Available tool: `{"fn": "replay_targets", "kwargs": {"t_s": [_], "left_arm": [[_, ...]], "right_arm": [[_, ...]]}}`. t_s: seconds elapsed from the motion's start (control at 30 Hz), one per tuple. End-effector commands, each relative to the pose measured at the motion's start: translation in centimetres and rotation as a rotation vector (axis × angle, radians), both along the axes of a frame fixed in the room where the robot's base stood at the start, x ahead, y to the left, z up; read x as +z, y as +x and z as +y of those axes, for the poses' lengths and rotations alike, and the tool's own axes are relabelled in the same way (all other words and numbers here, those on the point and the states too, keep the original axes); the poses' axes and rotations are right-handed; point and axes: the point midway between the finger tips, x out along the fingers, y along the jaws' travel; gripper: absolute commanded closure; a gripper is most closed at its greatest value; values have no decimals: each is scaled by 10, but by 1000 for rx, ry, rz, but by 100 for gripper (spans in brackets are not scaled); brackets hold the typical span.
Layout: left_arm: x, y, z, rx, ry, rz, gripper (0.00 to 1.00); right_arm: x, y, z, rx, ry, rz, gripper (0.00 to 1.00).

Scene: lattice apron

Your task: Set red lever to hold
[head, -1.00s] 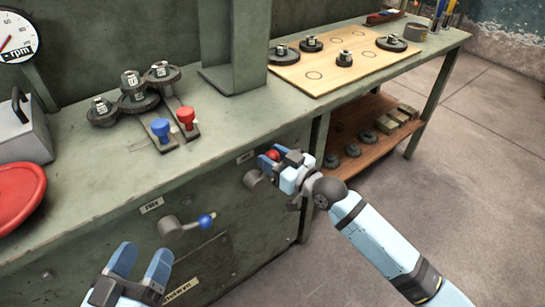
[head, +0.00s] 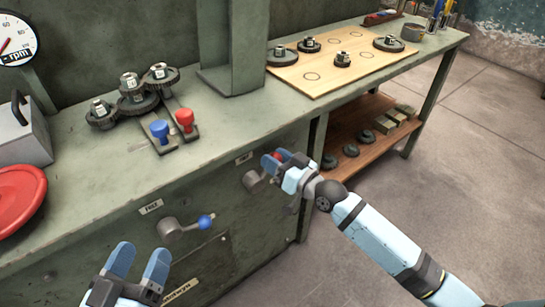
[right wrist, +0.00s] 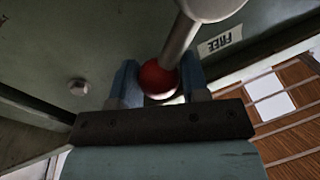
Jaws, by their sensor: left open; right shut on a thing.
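The red lever's ball knob (head: 278,155) is on the cabinet front under the bench, right of its round grey hub (head: 254,180). My right gripper (head: 275,162) is shut on the red knob, its fingers covering part of it. In the right wrist view the red ball (right wrist: 157,79) sits between the two blue fingertips, with the grey lever rod (right wrist: 178,42) running up from it. A label (right wrist: 220,42) there reads FREE, upside down. My left gripper (head: 138,262) is open and empty in front of the cabinet, lower left.
A blue-knobbed lever (head: 206,221) is on the same panel, left of the red one. On the bench stand blue (head: 160,130) and red (head: 184,118) knobs, stacked gears, a red dish (head: 18,198) and a wooden board (head: 330,70) with gears. Floor at right is clear.

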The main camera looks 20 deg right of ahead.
Motion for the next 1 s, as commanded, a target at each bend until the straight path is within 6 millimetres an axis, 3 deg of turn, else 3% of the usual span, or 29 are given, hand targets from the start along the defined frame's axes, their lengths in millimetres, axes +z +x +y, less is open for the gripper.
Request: {"fn": "replay_targets", "kwargs": {"t_s": [0.4,1.0], "left_arm": [[-10,-1,-1,-4,3,19,36],[-32,2,-3,-31,45,82,36]], "right_arm": [[-35,5,-17,-4,360,141,100],[-76,5,-17,-4,842,320,100]]}}
